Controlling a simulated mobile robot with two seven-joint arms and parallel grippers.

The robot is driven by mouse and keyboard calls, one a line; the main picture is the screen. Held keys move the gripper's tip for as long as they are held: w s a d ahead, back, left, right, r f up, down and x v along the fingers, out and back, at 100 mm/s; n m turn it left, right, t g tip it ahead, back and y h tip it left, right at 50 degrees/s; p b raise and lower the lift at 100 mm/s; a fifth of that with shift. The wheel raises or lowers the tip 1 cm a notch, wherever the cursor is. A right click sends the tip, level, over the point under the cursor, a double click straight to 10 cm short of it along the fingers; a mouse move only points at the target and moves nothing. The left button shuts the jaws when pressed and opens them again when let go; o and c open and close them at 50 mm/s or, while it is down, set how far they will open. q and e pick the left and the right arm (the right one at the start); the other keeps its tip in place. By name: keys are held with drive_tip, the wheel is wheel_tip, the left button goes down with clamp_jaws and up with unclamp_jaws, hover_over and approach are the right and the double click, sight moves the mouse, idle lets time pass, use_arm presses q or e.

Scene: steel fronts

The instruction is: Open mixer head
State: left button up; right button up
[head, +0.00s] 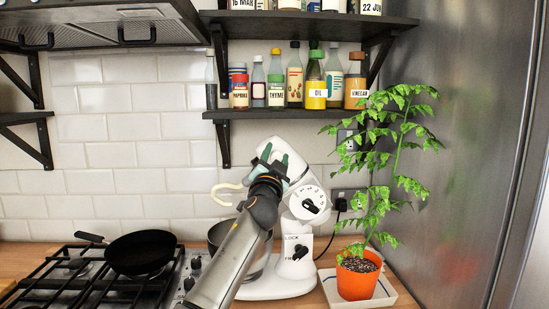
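The white stand mixer (295,225) stands on the counter, with its steel bowl (222,236) partly hidden behind my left arm. Its head (281,149) is tilted up, with the top end high against the tiles. A cream-coloured beater (226,192) sticks out to the left, above the bowl. A dark dial (309,206) sits on the head's side and a dark lock knob (299,252) on the stand. My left gripper (275,157) is in front of the raised head, its green fingertips apart. Whether they touch the head cannot be told. My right gripper is not in view.
A gas hob with a black pan (141,252) is on the left. A plant in an orange pot (357,277) stands on a white tray (390,287) close to the mixer's right. Bottles fill the shelf (300,113) above. A steel front (465,150) bounds the right.

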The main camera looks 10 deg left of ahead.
use_arm(q)
drive_tip(key=shift+o, duration=1.2)
drive_tip(key=shift+f, duration=0.1)
drive_tip(key=shift+s+f, duration=0.1)
drive_tip(key=b+v, duration=0.1)
drive_tip(key=v, duration=1.1)
drive_tip(key=shift+s, duration=0.2)
